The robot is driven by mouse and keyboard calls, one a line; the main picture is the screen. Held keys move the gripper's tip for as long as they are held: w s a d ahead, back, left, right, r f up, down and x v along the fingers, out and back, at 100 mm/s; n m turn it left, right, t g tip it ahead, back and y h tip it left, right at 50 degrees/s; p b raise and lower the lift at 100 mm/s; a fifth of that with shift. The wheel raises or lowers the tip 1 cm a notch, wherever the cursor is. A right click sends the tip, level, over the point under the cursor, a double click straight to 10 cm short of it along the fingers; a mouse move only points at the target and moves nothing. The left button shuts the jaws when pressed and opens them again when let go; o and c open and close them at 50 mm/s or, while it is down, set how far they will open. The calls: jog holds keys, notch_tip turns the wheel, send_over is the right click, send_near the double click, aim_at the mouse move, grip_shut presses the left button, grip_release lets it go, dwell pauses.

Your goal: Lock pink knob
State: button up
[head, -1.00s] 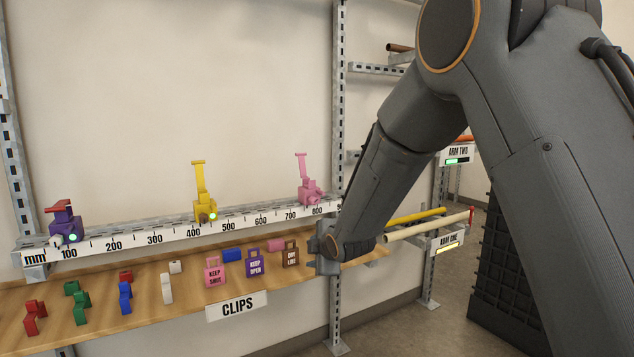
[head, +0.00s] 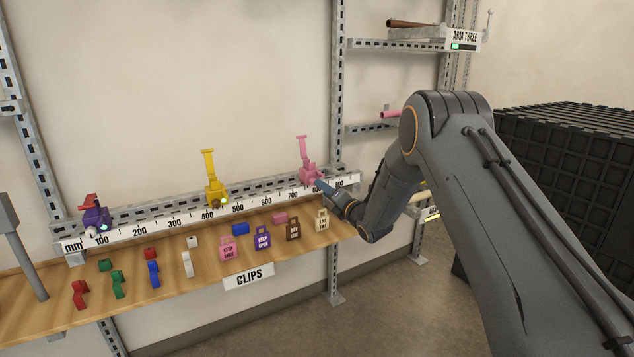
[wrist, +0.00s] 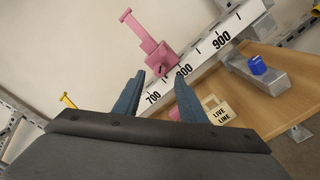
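The pink valve (head: 309,175) sits on the ruler rail between about 700 and 800 mm, its pink lever (head: 303,148) standing up. In the wrist view the pink valve (wrist: 159,57) is just beyond my fingertips, with a dark spot on its front face. My gripper (head: 323,186) is beside the valve at its lower right in the head view. In the wrist view my gripper (wrist: 160,80) has its two blue-grey fingers apart with nothing between them. Whether a finger touches the valve cannot be told.
The yellow valve (head: 214,190) and purple valve (head: 96,217) share the ruler rail (head: 180,222). Below, a wooden shelf (head: 205,262) carries several coloured clips and tags, including a cream LIVE LINE tag (head: 322,220). A blue-capped grey fitting (wrist: 258,68) is beyond the rail's end.

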jog(key=shift+p+x, duration=0.4)
jog(key=shift+x, duration=2.55)
grip_shut()
jog(key=shift+m+b, duration=0.35)
jog(key=shift+m, duration=0.05)
jog(key=m+b, duration=0.3)
jog(key=m, duration=0.4)
jog(key=m+b, duration=0.4)
jog(key=m, duration=0.4)
jog(key=m+b, duration=0.3)
jog(key=m, duration=0.4)
jog(key=shift+s+f+m+b, duration=0.1)
jog(key=shift+f+m+b, duration=0.15)
jog(key=shift+m+b, duration=0.1)
